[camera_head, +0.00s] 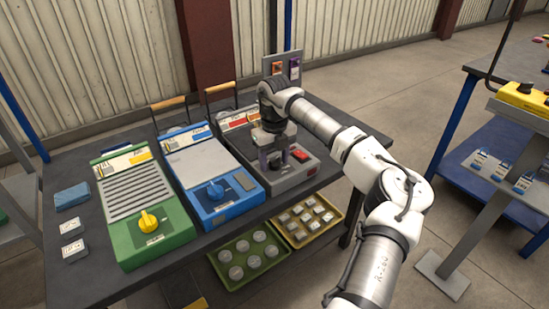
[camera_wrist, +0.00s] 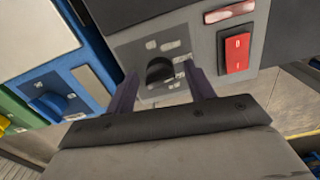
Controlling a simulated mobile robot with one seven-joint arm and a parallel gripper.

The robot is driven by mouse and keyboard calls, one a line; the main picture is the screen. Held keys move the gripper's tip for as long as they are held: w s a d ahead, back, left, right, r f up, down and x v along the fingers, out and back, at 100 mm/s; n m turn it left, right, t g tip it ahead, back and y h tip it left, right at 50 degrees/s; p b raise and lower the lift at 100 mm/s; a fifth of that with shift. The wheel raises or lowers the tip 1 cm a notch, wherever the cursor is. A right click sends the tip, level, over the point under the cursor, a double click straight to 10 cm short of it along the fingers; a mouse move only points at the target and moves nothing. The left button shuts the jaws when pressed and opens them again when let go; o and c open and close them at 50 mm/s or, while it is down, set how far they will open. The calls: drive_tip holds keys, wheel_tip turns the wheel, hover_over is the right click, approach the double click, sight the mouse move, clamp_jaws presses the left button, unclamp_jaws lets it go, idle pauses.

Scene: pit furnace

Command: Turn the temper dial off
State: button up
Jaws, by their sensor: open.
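A black dial (camera_wrist: 160,70) sits on the grey panel of a red-and-grey machine (camera_head: 293,182), beside a red rocker switch (camera_wrist: 237,52). My gripper (camera_head: 275,160) is over this machine's front. In the wrist view its two purple fingers stand open on either side of the black dial, with no clear contact on it. The dial's marks are too blurred to read. A blue dial (camera_head: 215,190) is on the blue machine (camera_head: 235,207) to the left. A yellow dial (camera_head: 148,221) is on the green machine (camera_head: 165,243). I cannot read which machine is labelled temper.
The machines stand side by side on a dark table (camera_head: 90,280). A green tray (camera_head: 232,284) and a yellow tray (camera_head: 322,236) with small pieces lie below its front edge. A blue box (camera_head: 72,196) lies at left. A blue-framed bench (camera_head: 490,165) stands at right, with open floor between.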

drive_tip(key=c, duration=0.9)
drive_tip(key=shift+c, duration=0.2)
drive_tip(key=shift+n, duration=0.3)
drive_tip(key=n, duration=0.3)
drive_tip(key=shift+r+p, duration=0.1)
drive_tip(key=shift+p, duration=0.2)
drive_tip(key=n, duration=0.5)
drive_tip(key=shift+p, duration=0.4)
drive_tip(key=n, duration=0.3)
drive_tip(key=shift+n+p, duration=0.3)
drive_tip(key=shift+a+n, duration=0.1)
drive_tip(key=shift+n, duration=1.7)
